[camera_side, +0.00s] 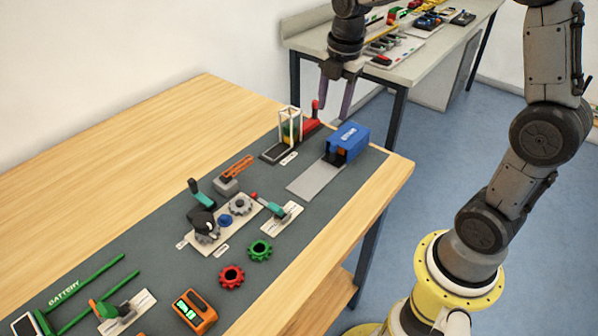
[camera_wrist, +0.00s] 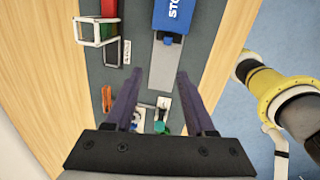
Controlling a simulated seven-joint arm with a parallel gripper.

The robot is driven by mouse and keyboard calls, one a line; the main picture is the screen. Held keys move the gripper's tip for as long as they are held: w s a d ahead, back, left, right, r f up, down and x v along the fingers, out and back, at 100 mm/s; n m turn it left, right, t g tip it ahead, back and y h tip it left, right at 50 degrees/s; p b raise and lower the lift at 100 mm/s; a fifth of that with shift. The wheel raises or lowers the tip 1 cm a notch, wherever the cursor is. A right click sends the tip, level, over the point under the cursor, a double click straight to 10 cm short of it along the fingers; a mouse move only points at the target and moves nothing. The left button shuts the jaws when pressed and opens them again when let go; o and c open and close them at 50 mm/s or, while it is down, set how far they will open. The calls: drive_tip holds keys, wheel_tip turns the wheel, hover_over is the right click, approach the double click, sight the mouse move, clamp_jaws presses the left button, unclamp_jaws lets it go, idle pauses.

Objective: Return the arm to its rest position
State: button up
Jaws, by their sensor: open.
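My gripper (camera_side: 335,98) hangs in the air near the far end of the wooden table, with its fingers pointing down. In the wrist view my gripper (camera_wrist: 152,98) has its two dark fingers spread apart, with nothing between their tips but the view of the table below. It touches nothing that I can see. The blue box (camera_side: 347,143) with the grey ramp stands on the mat beneath and to the right of it. The white open frame (camera_side: 290,124) stands to the left of that box.
The dark mat (camera_side: 160,262) on the wooden table (camera_side: 130,135) holds a gear plate (camera_side: 240,228), a red gear (camera_side: 232,276), a green gear (camera_side: 260,250), an orange meter (camera_side: 194,311) and green rails (camera_side: 100,273). A second bench (camera_side: 415,62) with several items stands behind.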

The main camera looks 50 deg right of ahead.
drive_tip(key=s+a+r+m+t, duration=0.3)
drive_tip(key=s+a+r+m, duration=0.25)
drive_tip(key=s+r, duration=0.4)
drive_tip(key=s+a+f+m, duration=0.1)
drive_tip(key=s+f+m, duration=0.2)
drive_tip(key=s+m, duration=0.2)
drive_tip(key=s+a+f+m+t, duration=0.1)
drive_tip(key=s+f+m, duration=0.1)
drive_tip(key=s+m, duration=0.4)
drive_tip(key=shift+a+f+m, duration=0.25)
drive_tip(key=shift+f+m, duration=0.15)
drive_tip(key=shift+m, duration=0.75)
